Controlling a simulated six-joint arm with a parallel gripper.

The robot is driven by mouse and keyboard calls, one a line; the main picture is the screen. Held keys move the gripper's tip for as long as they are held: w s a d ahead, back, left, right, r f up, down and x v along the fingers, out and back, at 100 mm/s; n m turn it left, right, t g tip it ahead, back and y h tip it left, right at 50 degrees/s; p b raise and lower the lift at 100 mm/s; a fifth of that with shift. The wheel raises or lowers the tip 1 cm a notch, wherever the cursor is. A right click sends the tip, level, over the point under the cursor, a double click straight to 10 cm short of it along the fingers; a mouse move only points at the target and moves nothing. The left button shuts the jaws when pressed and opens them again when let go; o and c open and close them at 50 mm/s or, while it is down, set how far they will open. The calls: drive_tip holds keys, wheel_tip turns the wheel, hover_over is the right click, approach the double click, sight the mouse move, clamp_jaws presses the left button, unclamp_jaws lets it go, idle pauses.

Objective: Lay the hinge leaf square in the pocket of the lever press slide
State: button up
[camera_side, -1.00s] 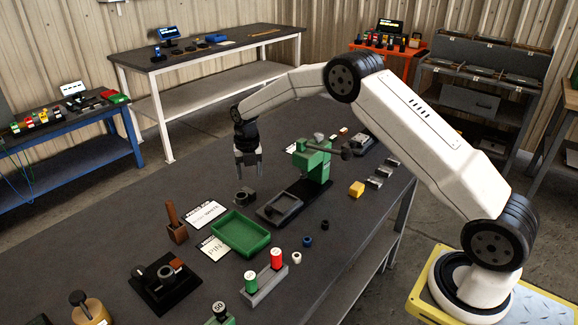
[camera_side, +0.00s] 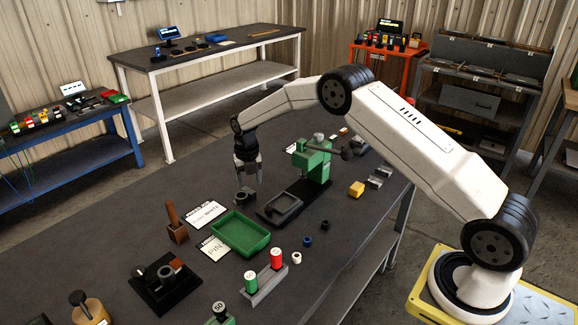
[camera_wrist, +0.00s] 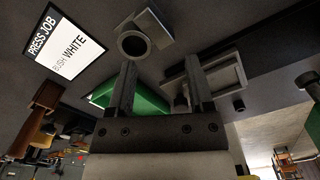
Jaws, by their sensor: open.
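The hinge leaf (camera_side: 245,197), a small dark grey piece with a round barrel, lies on the bench left of the press. In the wrist view its ring-shaped end (camera_wrist: 133,43) and flat part show just beyond the fingertips. My gripper (camera_side: 248,184) is open and empty, pointing down just above the leaf; its two fingers also show in the wrist view (camera_wrist: 161,68). The green lever press (camera_side: 313,163) has a dark slide (camera_side: 270,213) in front with a shallow rectangular pocket that looks empty. In the wrist view the right finger partly hides the slide (camera_wrist: 232,76).
A green tray (camera_side: 239,252) stands nearer the camera, with white cards (camera_side: 206,214) left of it. A rack with red and green spools (camera_side: 265,285), small bushings (camera_side: 307,240) and a yellow block (camera_side: 356,189) are around.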

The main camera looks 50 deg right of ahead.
sight(251, 193)
wheel_tip(251, 193, down, 4)
drive_tip(key=shift+w+f, duration=0.1)
drive_tip(key=shift+f, duration=0.65)
clamp_jaws()
